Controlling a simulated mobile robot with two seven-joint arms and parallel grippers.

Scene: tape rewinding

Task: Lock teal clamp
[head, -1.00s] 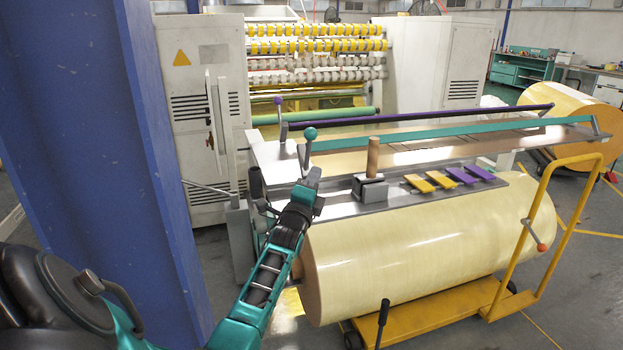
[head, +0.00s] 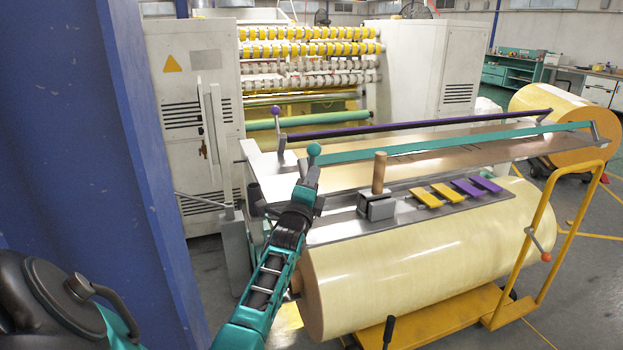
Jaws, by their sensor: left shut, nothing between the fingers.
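The teal clamp (head: 450,141) is a long teal bar lying across the table from left to right. A lever with a teal ball knob (head: 314,149) stands at its left end. My left gripper (head: 312,172) is shut with nothing in it. Its tip is just below the knob in the picture and covers most of the lever; I cannot tell whether they touch. My right gripper is not in view.
Behind runs a purple clamp bar (head: 420,129) with a purple knob (head: 276,111). In front are a grey block with a wooden handle (head: 379,174), and yellow (head: 426,197) and purple strips (head: 467,188). A blue column (head: 85,130) stands at left.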

